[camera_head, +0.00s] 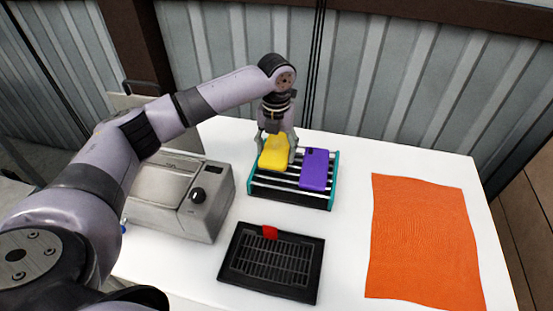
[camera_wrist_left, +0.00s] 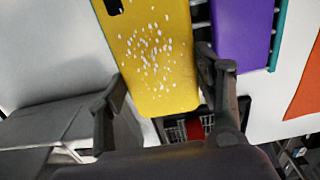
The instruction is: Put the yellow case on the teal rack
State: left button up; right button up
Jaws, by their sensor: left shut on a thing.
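The yellow case (camera_head: 273,154) is at the left half of the teal rack (camera_head: 334,184), which has teal ends and pale bars. My left gripper (camera_head: 277,146) comes from above and is shut on the yellow case. In the left wrist view the yellow case (camera_wrist_left: 152,55), with white speckles and a dark camera patch, sits between the two fingers (camera_wrist_left: 160,92). I cannot tell whether the case touches the bars or hangs just above them. My right gripper is not in view.
A purple case (camera_head: 315,169) lies on the rack's right half, close beside the yellow one. A grey appliance (camera_head: 205,200) with a knob stands left. A black grated tray (camera_head: 232,258) with a red piece is in front. An orange cloth (camera_head: 420,240) covers the right.

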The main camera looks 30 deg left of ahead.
aim_at(276, 151)
pick_arm(q)
notch_tip(276, 151, down, 5)
jog(key=shift+r+p, duration=0.1)
jog(key=shift+p, duration=0.25)
jog(key=shift+f, duration=0.25)
jog(key=shift+f, duration=0.15)
jog(key=o, duration=1)
notch_tip(276, 151, up, 12)
jog(key=shift+f+b, duration=0.25)
jog(key=shift+b, duration=1)
jog(key=shift+r, duration=0.45)
